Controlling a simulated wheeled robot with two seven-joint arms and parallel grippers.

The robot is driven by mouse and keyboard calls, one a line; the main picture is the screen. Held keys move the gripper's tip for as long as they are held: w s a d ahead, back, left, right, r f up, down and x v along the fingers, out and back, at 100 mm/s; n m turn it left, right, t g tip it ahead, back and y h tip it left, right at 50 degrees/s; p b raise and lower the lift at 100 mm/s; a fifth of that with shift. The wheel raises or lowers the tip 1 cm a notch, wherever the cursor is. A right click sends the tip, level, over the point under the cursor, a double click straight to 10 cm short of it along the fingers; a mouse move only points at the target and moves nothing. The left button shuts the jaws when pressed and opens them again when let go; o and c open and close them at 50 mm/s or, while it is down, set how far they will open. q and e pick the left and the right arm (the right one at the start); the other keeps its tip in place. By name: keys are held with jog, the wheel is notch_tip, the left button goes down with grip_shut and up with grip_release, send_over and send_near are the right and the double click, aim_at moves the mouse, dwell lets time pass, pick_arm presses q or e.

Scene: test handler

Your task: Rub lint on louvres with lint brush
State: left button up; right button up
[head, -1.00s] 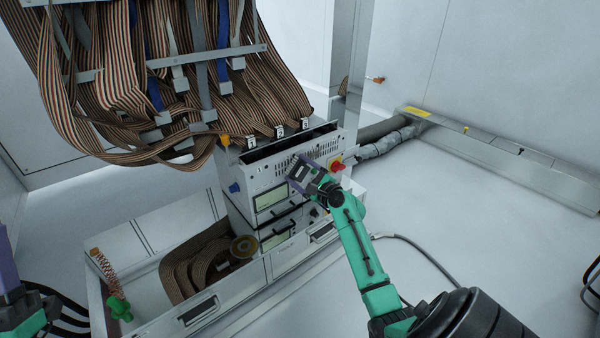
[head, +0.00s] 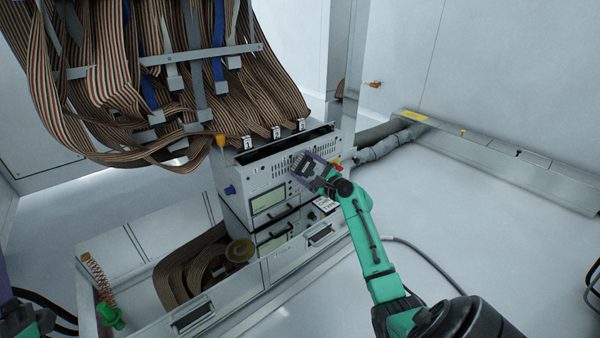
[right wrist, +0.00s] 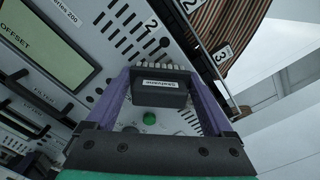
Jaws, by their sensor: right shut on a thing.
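My right gripper (head: 308,168) is shut on the lint brush (right wrist: 158,90), a small black block with a label and pale bristles. The brush is in front of the upper panel of the grey tester (head: 265,178). Its bristles point towards the panel; I cannot tell whether they touch. The louvres (right wrist: 117,28) are dark slots in that panel, partly hidden behind the gripper and brush; they also show in the head view (head: 277,168). I cannot make out lint on them. Only a cut-off part of my left gripper shows at the lower left edge of the head view.
Striped ribbon cables (head: 190,110) hang above the tester near numbered tags. The floor at right is mostly clear.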

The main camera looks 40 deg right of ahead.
aim_at(287, 165)
jog(key=d+b, duration=0.8)
jog(key=d, duration=0.3)
jog(key=shift+f, duration=0.1)
jog(key=shift+d+b, duration=0.1)
jog(key=shift+b, duration=0.2)
jog(key=shift+r+p, duration=0.25)
jog(key=shift+p, duration=0.4)
jog(key=a+p, duration=0.3)
jog(key=p, duration=0.1)
jog(key=shift+w+a+r, duration=0.1)
jog(key=shift+a+r, duration=0.1)
jog(key=a+p, duration=0.7)
jog(key=p, duration=0.1)
jog(key=shift+a+f, duration=0.1)
jog(key=shift+a, duration=0.25)
jog(key=shift+a+f, duration=0.15)
jog(key=shift+a, duration=0.15)
jog(key=shift+w+a+p, duration=0.1)
jog(key=shift+a+p, duration=1.15)
jog(key=shift+a, duration=0.55)
